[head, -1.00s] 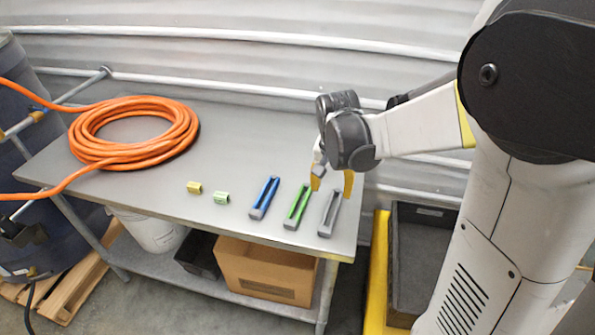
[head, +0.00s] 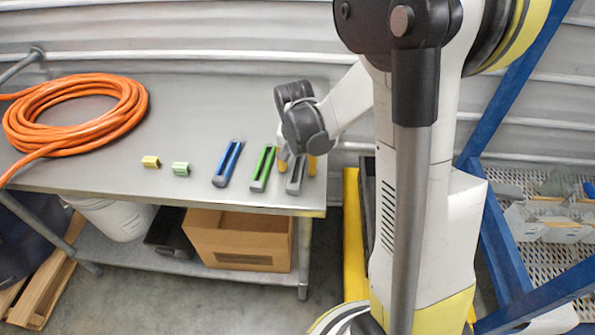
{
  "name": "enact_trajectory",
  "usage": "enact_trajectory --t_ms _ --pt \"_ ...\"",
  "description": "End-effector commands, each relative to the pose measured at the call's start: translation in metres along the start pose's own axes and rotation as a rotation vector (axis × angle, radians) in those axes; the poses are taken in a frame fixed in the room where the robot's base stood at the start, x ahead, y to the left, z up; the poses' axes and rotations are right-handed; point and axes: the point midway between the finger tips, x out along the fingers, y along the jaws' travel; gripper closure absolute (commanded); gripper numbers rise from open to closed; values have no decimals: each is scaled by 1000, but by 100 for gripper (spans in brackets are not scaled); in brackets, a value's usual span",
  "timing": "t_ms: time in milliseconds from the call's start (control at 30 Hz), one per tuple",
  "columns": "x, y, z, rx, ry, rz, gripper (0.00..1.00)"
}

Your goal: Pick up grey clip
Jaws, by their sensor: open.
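The grey clip (head: 295,183) lies on the metal table at its right end, to the right of a green clip (head: 263,169) and a blue clip (head: 227,164). My gripper (head: 297,167) is open, with its yellow fingertips around the far part of the grey clip as seen from the head. The wrist hides the far end of the clip. I cannot tell whether the fingers touch it.
A small yellow piece (head: 151,162) and a small light-green piece (head: 181,169) lie left of the clips. A coiled orange hose (head: 75,118) covers the table's left part. A cardboard box (head: 238,240) sits on the shelf below. A blue frame (head: 510,255) stands at the right.

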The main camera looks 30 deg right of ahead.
Motion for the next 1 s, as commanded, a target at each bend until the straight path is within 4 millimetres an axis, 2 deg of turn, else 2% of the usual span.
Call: enact_trajectory --t_ms 67,167,233,267,733,867,1000 --pt "-1 0 0 0 0 0 44" --pt "-1 0 0 0 0 0 70" --pt "-1 0 0 0 0 0 92" --pt "-1 0 0 0 0 0 99" --pt "-6 0 -1 0 0 0 100" --pt "-18 0 -2 0 0 0 100" --pt "-43 0 -6 0 0 0 100"
